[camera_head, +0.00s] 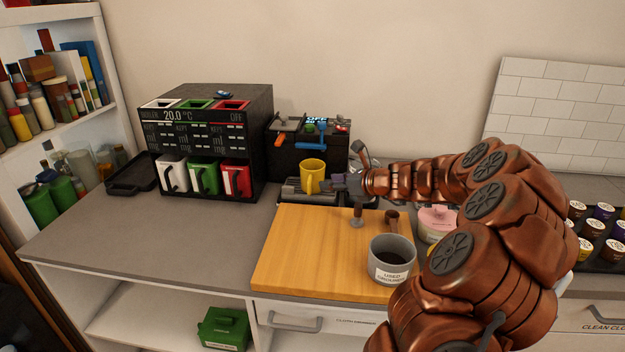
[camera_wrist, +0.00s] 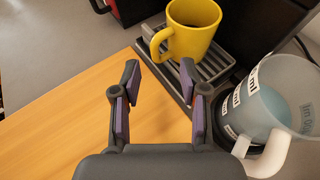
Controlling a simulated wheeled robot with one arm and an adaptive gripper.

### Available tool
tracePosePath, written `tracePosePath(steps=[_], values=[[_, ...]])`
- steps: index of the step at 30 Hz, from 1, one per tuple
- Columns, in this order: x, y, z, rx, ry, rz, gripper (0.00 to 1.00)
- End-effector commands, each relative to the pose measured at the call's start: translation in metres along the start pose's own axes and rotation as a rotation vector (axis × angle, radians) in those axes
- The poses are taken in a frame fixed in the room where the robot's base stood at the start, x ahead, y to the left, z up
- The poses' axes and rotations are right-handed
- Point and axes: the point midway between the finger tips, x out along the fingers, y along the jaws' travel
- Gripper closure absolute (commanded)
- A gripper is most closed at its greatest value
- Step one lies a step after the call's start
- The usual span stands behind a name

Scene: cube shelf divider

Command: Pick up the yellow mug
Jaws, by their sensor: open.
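The yellow mug (camera_head: 312,175) stands upright on the drip tray of a black coffee machine (camera_head: 295,155) behind the wooden board. In the wrist view the mug (camera_wrist: 193,30) is at the top, with its handle toward the lower left and dark inside. My gripper (camera_head: 345,184) is just right of the mug in the head view. In the wrist view my gripper (camera_wrist: 158,80) is open and empty, its purple-padded fingers pointing toward the mug, which is beyond the fingertips. The mug's handle lies ahead of the gap between the fingers.
A clear measuring jug (camera_wrist: 262,110) stands close to the right finger. The wooden board (camera_head: 280,260) carries a grey used-grounds container (camera_head: 391,262) and a tamper (camera_head: 357,216). A dispenser with white, green and red mugs (camera_head: 205,140) stands left.

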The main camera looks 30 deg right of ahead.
Motion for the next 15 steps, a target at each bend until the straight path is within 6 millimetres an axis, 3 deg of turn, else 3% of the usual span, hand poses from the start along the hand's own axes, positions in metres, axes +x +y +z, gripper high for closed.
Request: tracePosePath(steps=[15], values=[[0.053, 0.009, -0.007, -0.003, 0.003, 0.006, 0.56]])
